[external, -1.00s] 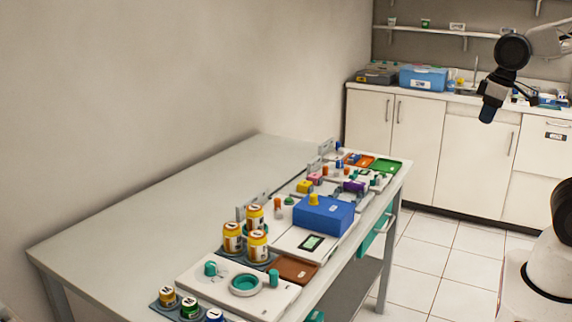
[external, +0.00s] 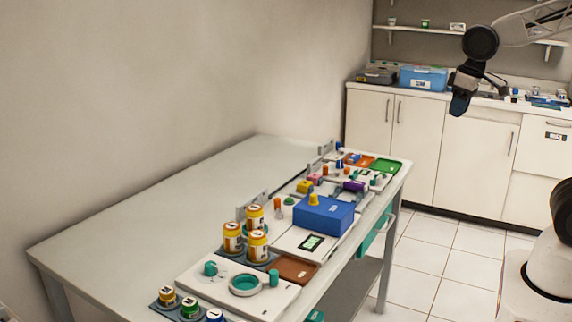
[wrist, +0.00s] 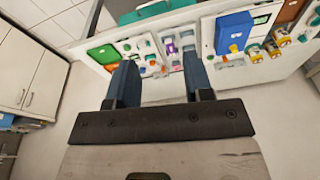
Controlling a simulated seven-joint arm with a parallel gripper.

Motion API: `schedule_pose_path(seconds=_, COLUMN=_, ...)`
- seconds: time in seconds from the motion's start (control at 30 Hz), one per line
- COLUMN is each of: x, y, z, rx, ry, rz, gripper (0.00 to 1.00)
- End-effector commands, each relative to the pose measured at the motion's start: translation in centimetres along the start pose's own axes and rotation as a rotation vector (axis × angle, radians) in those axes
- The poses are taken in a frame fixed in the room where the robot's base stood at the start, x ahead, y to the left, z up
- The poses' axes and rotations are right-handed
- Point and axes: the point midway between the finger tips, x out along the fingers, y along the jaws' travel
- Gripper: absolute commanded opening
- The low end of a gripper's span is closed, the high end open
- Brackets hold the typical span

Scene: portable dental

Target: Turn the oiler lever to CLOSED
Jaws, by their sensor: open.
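My gripper (external: 460,103) hangs in the air at the upper right of the external view, off to the right of the table and well apart from everything on it. In the wrist view my gripper (wrist: 159,66) has its two dark blue fingers spread wide with nothing between them. The white workbench (external: 150,195) carries a row of small devices with coloured knobs and levers. I cannot tell which of them is the oiler, and its lever and the CLOSED mark are too small to make out.
A blue box (external: 322,217) with a yellow knob stands mid-row. A green tray (external: 386,165) is at the far end. The bench's left half is clear.

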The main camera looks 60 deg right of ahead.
Motion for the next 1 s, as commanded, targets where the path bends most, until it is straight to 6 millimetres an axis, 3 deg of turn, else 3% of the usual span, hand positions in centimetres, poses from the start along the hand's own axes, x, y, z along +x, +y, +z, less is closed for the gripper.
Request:
schedule_pose_path(seconds=0.57, x=3.4, y=-4.9, z=-12.2, rx=0.141, ry=-0.056, rz=0.001, gripper=0.47)
schedule_pose_path(seconds=1.0, x=8.3, y=-9.6, z=-20.8, rx=0.250, ry=-0.096, rz=0.010, gripper=0.47)
